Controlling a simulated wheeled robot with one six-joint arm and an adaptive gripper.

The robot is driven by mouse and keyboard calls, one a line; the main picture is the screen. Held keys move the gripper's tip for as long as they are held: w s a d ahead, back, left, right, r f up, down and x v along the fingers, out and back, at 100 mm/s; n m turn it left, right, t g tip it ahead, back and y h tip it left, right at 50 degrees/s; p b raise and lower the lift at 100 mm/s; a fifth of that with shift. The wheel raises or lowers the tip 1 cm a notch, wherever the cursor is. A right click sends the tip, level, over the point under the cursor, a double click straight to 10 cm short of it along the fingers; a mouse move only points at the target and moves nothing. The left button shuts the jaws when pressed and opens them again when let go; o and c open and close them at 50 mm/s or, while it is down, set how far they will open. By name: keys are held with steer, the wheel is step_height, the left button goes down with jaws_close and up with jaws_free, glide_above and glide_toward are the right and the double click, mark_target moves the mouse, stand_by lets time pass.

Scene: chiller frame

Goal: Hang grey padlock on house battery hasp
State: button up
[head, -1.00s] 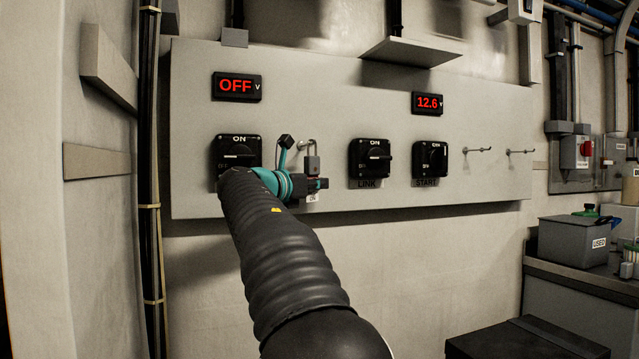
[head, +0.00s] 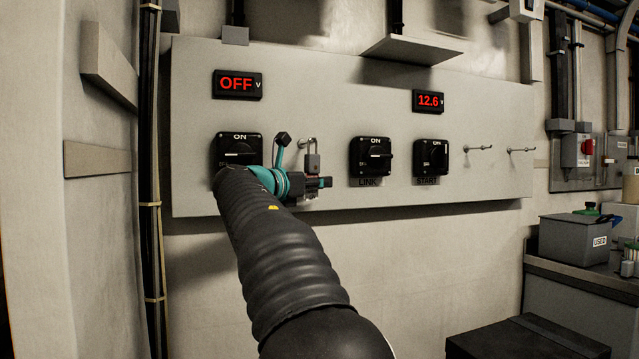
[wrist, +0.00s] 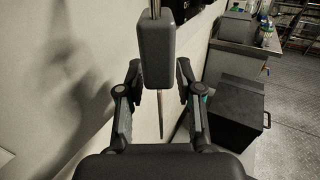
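The grey padlock (head: 313,164) hangs upright by its shackle at a small metal fitting on the panel. I cannot tell whether the fitting is a peg or a hasp. In the wrist view the padlock body (wrist: 155,55) is large, between and just beyond my fingers. My gripper (head: 318,187) is just below the padlock in the head view; in the wrist view its fingers (wrist: 159,88) stand apart, one on each side, without visibly clamping it. The leftmost switch (head: 237,150), under the OFF display, is partly covered by my arm. Its label and any hasp there are hidden.
The LINK switch (head: 371,156) and START switch (head: 430,158) are to the right on the panel (head: 340,85). Two bare pegs (head: 479,149) project farther right. A shelf (head: 413,51) juts out above. A black box (wrist: 228,112) stands on the floor below.

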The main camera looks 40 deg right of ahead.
steer(key=v, duration=1.1)
steer(key=w+a+f+m+t+y, duration=0.1)
steer(key=w+f+m+y, duration=0.15)
steer(key=f, duration=0.25)
steer(key=w+a+f+m+y, duration=0.1)
steer(key=f+m, duration=0.2)
steer(key=f, duration=0.3)
steer(key=s+a+f+m+y, duration=0.2)
steer(key=s+f+m+y, duration=0.1)
steer(key=f, duration=0.4)
steer(key=s+a+f+m+y, duration=0.2)
steer(key=s+a+f+y, duration=0.1)
steer(key=f, duration=0.3)
steer(key=s+a+f+m+y, duration=0.4)
steer(key=s+f, duration=0.4)
steer(key=s, duration=0.5)
steer(key=s+a+f+m+y, duration=0.4)
steer(key=s+a+f+m, duration=0.2)
steer(key=s, duration=0.7)
steer(key=shift+a+f+m, duration=0.35)
steer(key=shift+a+f, duration=0.9)
steer(key=shift+f, duration=0.15)
steer(key=shift+s, duration=0.15)
